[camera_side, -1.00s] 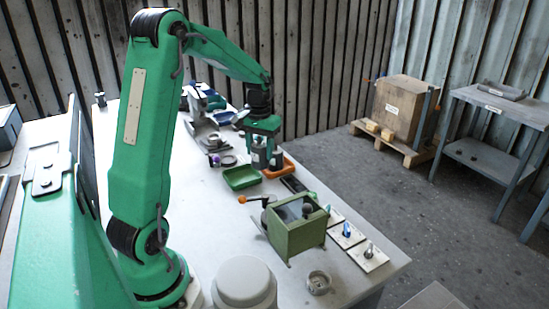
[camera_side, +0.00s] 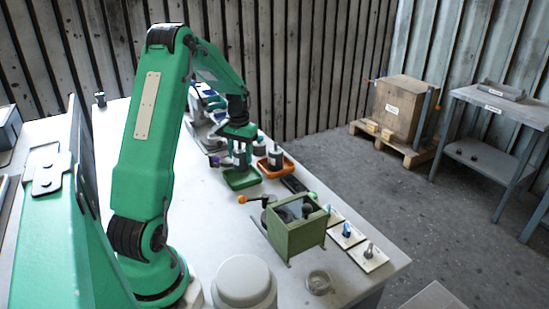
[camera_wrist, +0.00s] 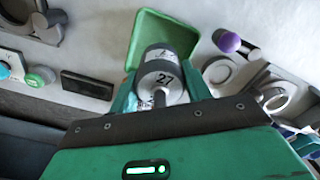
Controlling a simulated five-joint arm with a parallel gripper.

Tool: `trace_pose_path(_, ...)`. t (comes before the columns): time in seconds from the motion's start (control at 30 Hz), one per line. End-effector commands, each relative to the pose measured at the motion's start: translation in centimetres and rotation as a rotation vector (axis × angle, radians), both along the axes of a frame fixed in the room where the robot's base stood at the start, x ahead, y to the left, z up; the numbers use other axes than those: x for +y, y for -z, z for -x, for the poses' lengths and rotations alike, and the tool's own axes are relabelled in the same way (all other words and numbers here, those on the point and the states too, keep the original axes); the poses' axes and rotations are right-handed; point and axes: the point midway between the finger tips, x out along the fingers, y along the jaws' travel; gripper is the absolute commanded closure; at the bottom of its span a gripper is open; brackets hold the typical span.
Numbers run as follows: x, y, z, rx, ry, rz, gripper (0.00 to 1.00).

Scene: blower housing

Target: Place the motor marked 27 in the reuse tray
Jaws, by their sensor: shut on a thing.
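The motor marked 27 (camera_wrist: 161,80) is a grey cylinder with a shaft. My gripper (camera_wrist: 158,96) is shut on it, with a finger on each side in the wrist view. In the side view my gripper (camera_side: 240,158) is above the green tray (camera_side: 241,181), and the motor is partly hidden between its fingers. The green tray's rim (camera_wrist: 185,30) also shows behind the motor in the wrist view. I cannot tell whether the motor touches the tray floor. No label naming a reuse tray is readable.
An orange tray (camera_side: 287,171) with a grey motor (camera_side: 275,156) standing in it is close on the right. A green box housing (camera_side: 296,240) with an orange-knobbed handle stands nearer the front. A purple-knobbed part (camera_wrist: 228,41) and ring-shaped parts lie beside the green tray.

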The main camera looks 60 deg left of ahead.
Motion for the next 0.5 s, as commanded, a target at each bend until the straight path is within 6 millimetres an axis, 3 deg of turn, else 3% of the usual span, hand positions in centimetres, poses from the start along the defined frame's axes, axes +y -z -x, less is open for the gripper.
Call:
trace_pose_path(0.3,-0.1,3.0,0.0,0.002,0.000,0.001,0.91)
trace_pose_path(0.5,-0.1,3.9,0.0,0.000,0.000,0.000,0.91)
